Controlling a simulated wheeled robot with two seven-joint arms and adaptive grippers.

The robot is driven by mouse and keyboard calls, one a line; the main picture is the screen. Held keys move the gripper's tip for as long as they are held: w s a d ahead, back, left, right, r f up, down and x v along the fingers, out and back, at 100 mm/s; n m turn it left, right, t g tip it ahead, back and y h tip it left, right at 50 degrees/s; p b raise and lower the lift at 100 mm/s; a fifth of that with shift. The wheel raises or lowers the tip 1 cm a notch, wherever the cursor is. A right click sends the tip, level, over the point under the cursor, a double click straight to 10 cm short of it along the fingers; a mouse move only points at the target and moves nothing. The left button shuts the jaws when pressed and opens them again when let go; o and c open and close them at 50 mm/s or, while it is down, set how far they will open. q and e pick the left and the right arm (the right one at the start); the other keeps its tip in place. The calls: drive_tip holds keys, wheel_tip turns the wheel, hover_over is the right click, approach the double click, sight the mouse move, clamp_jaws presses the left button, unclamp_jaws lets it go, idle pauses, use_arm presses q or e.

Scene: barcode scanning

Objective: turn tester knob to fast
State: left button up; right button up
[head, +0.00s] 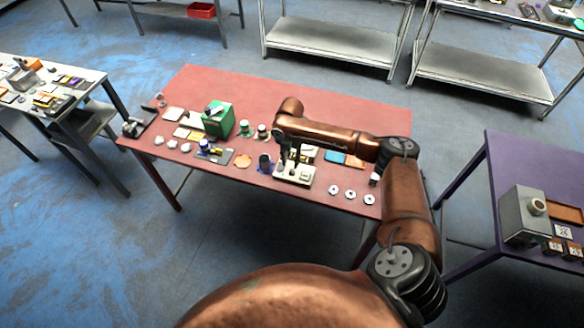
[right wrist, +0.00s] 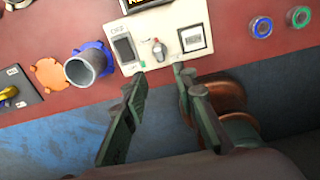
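The tester is a cream box (head: 300,178) near the front edge of the red table. In the right wrist view its panel (right wrist: 140,66) shows a black rocker switch (right wrist: 124,48), a small pale knob (right wrist: 158,49) and a framed display (right wrist: 190,28). The knob's markings are too small to read. My right gripper (right wrist: 159,74) is open, its two dark fingers apart and empty, with the knob just beyond the gap between the tips. In the head view this gripper (head: 287,156) is over the tester, partly hiding it. My left gripper is not in view.
A green box (head: 218,120) stands farther left. A purple table (head: 500,160) holds a grey machine (head: 522,215).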

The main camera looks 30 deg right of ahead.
sight(292, 170)
drive_tip(key=shift+w+d+r, duration=0.2)
drive_tip(key=shift+d+r, duration=0.25)
drive_tip(key=shift+r, duration=0.05)
drive_tip(key=shift+d+f, duration=0.1)
wheel_tip(292, 170, down, 7)
drive_tip(key=shift+f, duration=0.15)
drive_tip(key=shift+c, duration=0.6)
clamp_jaws()
